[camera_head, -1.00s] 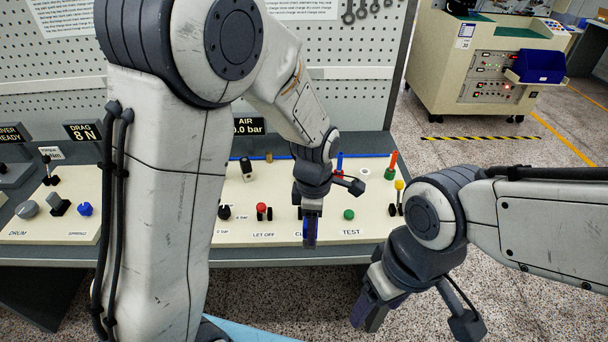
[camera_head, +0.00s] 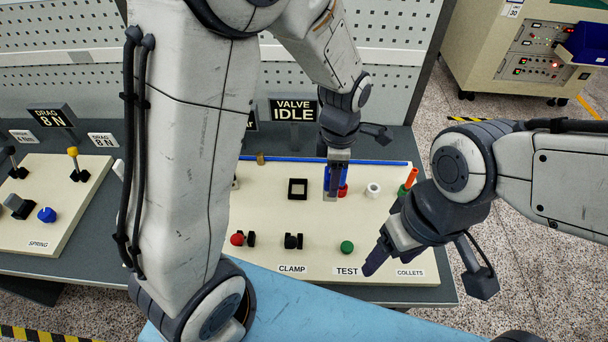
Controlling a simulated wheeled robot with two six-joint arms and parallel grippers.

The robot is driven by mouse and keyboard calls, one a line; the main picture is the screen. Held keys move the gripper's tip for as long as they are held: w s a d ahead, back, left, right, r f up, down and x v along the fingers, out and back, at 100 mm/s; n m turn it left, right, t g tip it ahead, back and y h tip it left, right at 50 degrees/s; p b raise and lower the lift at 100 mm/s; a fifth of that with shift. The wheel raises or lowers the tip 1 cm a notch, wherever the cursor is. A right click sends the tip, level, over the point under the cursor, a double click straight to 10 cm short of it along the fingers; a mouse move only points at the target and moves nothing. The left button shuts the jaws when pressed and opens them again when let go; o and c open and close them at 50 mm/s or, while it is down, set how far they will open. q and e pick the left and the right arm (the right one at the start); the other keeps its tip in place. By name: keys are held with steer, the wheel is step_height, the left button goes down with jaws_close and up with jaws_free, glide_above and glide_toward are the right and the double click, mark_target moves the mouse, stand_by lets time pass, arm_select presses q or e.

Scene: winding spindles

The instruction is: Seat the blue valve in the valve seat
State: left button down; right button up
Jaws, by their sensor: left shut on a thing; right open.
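My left gripper (camera_head: 336,184) is over the back of the right-hand panel, shut on a blue upright piece, seemingly the blue valve (camera_head: 327,174). Its fingers hide most of it. A red collar (camera_head: 344,190) shows right beside the fingers; I cannot tell whether the blue piece still stands in it. A black square fixture (camera_head: 297,188) with a pale middle lies left of the gripper. A white ring (camera_head: 373,190) lies to its right. I cannot tell for certain which is the valve seat. My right gripper (camera_head: 376,262) is open and empty near the panel's front right.
An orange rod in a green collar (camera_head: 408,187) stands at the panel's right, close to my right wrist. A green button (camera_head: 347,247), a black clamp control (camera_head: 293,241) and a red knob (camera_head: 237,239) line the front. A sign (camera_head: 293,110) reads "VALVE IDLE".

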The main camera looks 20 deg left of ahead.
arm_select(q)
steer(key=w+a+f+p, duration=0.1)
steer(key=w+a+f, duration=0.1)
steer(key=a+f, duration=0.1)
steer(key=w+a+f+p, duration=0.2)
steer(key=a+f, duration=0.1)
steer(key=a, duration=0.1)
steer(key=w+a+f+p, duration=0.1)
steer(key=a+f, duration=0.2)
steer(key=f, duration=0.1)
steer(key=shift+w+a+f+p, duration=0.1)
steer(key=shift+w+a+p, duration=0.05)
steer(key=shift+w+p, duration=0.2)
steer(key=shift+w+f, duration=0.1)
steer(key=shift+f, duration=0.2)
steer(key=shift+f, duration=0.2)
steer(key=shift+c, duration=1.4)
jaws_free()
